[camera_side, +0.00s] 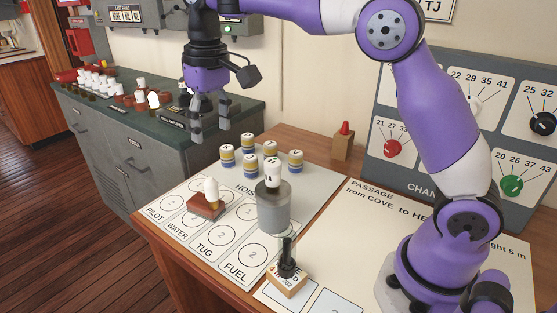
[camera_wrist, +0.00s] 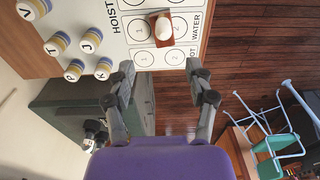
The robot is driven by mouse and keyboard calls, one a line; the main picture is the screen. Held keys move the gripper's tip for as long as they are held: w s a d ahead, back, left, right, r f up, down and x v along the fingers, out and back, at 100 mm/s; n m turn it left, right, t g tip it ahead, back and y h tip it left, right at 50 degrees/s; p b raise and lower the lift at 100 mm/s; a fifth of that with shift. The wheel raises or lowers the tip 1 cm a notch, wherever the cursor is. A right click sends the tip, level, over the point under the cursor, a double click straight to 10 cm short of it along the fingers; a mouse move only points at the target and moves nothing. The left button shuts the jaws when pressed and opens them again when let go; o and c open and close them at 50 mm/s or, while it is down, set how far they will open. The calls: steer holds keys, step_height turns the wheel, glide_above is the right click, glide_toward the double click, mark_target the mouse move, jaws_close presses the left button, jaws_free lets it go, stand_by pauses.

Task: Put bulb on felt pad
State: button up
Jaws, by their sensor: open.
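A white bulb (camera_side: 211,189) stands upright on a small red-brown block (camera_side: 204,208) on the printed sheet, near the PILOT and WATER circles. In the wrist view the bulb (camera_wrist: 164,28) and its block (camera_wrist: 153,40) show beyond the fingertips. My gripper (camera_side: 211,124) is open and empty, above the near end of the green cabinet top, left of and higher than the bulb. Its two fingers (camera_wrist: 161,72) are spread apart in the wrist view. No surface is clearly a felt pad; I cannot tell which it is.
Several lettered, striped cylinders (camera_side: 250,165) stand behind the bulb. A grey cylinder (camera_side: 274,207) with a white top stands to its right. More white-topped pieces (camera_side: 96,80) and a dark labelled holder (camera_side: 176,117) are on the cabinet (camera_side: 215,150). A black-handled stamp-like item (camera_side: 287,262) stands in front.

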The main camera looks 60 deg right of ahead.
steer(key=s+d+r+t, duration=0.2)
steer(key=s+d+r, duration=0.1)
steer(key=s, duration=0.7)
steer(key=s+d+f+t, duration=0.1)
steer(key=s+f+t, duration=0.1)
steer(key=s+f, duration=0.4)
steer(key=s, duration=0.2)
steer(key=shift+s+d+t, duration=0.4)
steer(key=shift+o, duration=0.6)
